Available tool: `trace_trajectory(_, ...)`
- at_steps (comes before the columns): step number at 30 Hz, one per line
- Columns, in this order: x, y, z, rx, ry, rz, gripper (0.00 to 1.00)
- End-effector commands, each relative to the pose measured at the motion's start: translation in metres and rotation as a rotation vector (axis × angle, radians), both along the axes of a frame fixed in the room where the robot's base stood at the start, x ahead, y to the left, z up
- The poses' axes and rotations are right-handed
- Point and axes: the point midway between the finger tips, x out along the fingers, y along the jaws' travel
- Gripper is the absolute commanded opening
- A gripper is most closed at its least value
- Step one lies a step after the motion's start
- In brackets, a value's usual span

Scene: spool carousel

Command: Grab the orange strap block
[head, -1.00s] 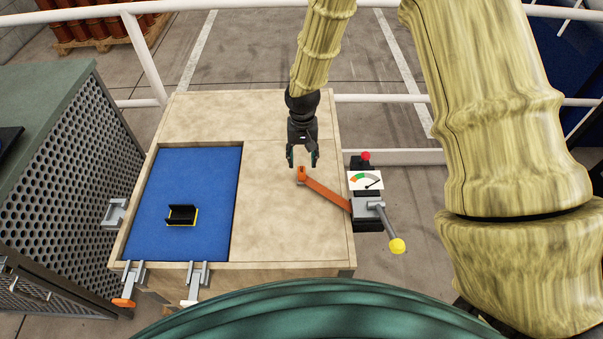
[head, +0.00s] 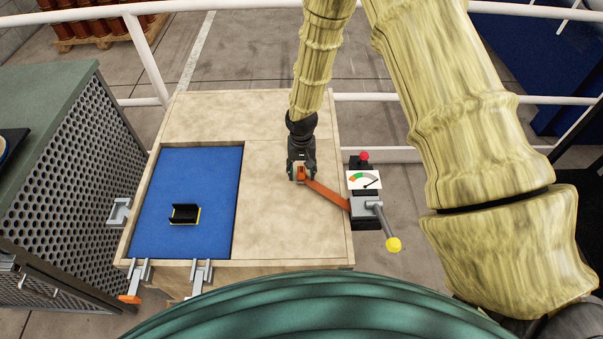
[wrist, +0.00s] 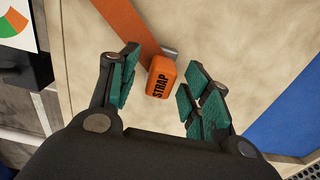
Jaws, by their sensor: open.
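In the head view my gripper (head: 301,173) is down at the strap's left end and largely hides the block. I cannot tell whether the fingers touch the block.
The strap runs to a grey lever unit with a yellow knob (head: 393,244) and a dial gauge (head: 364,180) at the table's right edge. A blue recessed mat (head: 190,235) holds a black bracket (head: 184,214). Bare table top (head: 285,235) lies in front of my gripper.

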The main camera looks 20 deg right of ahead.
Motion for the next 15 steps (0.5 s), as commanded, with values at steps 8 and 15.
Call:
trace_trajectory(8,0.0001,0.0001,-0.0006,0.000,0.000,0.000,0.41)
trace_trajectory(15,0.0001,0.0000,-0.0004,0.000,0.000,0.001,0.00)
